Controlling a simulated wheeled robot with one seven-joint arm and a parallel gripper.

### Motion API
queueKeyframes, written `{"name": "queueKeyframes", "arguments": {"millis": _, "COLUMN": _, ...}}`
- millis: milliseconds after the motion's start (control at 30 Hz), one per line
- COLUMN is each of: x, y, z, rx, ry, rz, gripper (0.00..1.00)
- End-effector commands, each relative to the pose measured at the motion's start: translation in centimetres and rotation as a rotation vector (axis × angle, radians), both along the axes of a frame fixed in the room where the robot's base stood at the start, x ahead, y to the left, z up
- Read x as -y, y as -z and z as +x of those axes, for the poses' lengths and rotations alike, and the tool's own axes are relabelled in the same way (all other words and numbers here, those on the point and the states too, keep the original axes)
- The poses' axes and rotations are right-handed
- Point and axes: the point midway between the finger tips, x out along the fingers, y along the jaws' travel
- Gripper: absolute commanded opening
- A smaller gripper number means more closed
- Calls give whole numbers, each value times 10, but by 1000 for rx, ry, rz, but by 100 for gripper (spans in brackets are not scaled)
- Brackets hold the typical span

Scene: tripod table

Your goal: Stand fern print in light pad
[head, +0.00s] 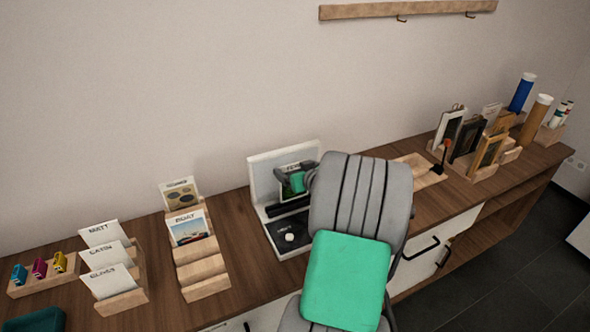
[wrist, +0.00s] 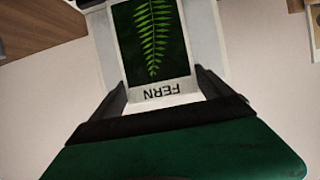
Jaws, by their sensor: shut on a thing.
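The fern print (wrist: 155,45), a white-bordered card with a green fern on a dark ground and the word FERN, fills the upper middle of the wrist view, upside down there. My gripper (wrist: 165,98) is shut on its lettered end. In the head view my gripper (head: 297,182) holds the print (head: 291,167) at the light pad, partly hidden by my arm. The light pad (head: 262,178) has a white upright back panel and a dark base (head: 290,234) with a round white knob. I cannot tell whether the print touches the pad.
A stepped wooden rack (head: 203,270) with a BOAT print stands left of the pad. Name-card holders (head: 120,280) are farther left. A wooden tray (head: 412,160) and a rack of frames (head: 480,170) stand to the right. My arm covers the counter's middle front.

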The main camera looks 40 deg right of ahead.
Motion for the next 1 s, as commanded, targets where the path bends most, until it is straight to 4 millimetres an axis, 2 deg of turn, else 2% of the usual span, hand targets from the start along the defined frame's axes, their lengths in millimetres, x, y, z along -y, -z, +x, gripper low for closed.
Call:
{"name": "queueKeyframes", "arguments": {"millis": 700, "x": 0, "y": 29, "z": 0, "rx": 1, "ry": 0, "rz": 0, "gripper": 32}}
{"name": "queueKeyframes", "arguments": {"millis": 1000, "x": 0, "y": 30, "z": 0, "rx": 1, "ry": 0, "rz": 0, "gripper": 32}}
